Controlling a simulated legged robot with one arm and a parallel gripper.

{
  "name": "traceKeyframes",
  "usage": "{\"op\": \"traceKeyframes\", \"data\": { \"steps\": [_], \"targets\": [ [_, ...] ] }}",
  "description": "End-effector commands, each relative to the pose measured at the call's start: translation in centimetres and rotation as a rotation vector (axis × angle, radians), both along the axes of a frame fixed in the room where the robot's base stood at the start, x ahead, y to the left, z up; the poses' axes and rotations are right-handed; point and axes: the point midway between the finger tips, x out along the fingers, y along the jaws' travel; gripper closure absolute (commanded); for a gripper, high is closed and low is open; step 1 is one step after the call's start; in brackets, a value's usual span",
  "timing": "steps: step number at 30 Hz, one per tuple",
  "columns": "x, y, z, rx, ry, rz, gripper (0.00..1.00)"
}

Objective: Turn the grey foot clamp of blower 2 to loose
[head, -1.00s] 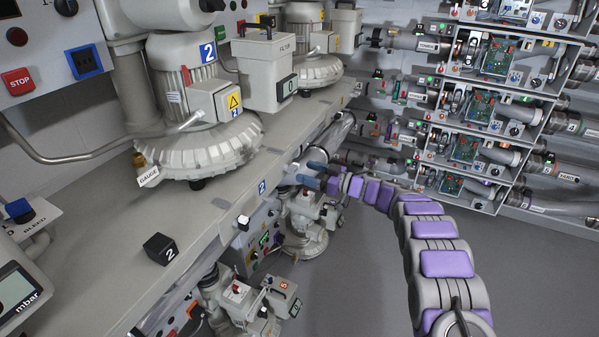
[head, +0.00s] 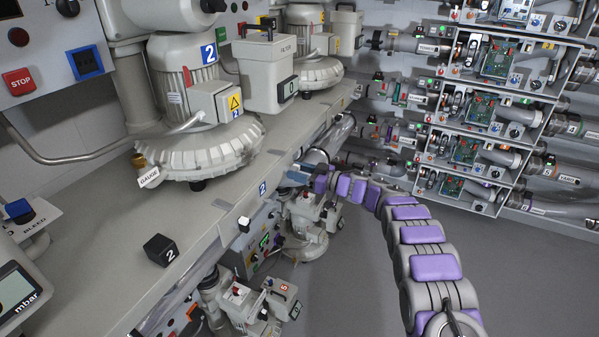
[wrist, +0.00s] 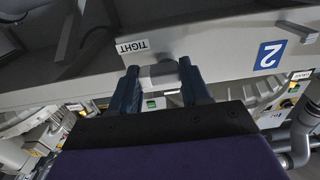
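The grey foot clamp (wrist: 160,72) shows in the wrist view at the edge of the grey bench, beside a label reading TIGHT (wrist: 132,46). My gripper (wrist: 160,84) has its two dark blue fingers on either side of the clamp. The clamp fills most of the gap; I cannot tell whether both fingers press on it. In the head view my gripper (head: 298,172) is at the bench's front edge, and the clamp cannot be made out there. Blower 2 (head: 205,145) stands on the bench, with a blue 2 plate on its motor.
The bench edge (head: 262,187) carries a blue 2 plate. A black block marked 2 (head: 160,250) sits on the bench. Pumps and valves (head: 300,220) hang close below the edge. Racks of tubes and circuit boards (head: 480,110) stand at the right. The floor at lower right is clear.

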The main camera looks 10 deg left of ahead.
Motion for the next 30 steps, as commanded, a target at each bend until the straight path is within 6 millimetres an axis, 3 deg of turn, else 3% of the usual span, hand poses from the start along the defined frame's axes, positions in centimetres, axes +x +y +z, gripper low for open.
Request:
{"op": "traceKeyframes", "data": {
  "steps": [7, 19, 30],
  "targets": [
    [0.14, -0.08, 0.05, 0.001, 0.0, -0.003, 0.84],
    [0.21, -0.1, 0.12, -0.027, -0.078, -0.004, 0.84],
    [0.18, -0.11, 0.25, -0.129, -0.362, -0.005, 0.84]
  ]
}}
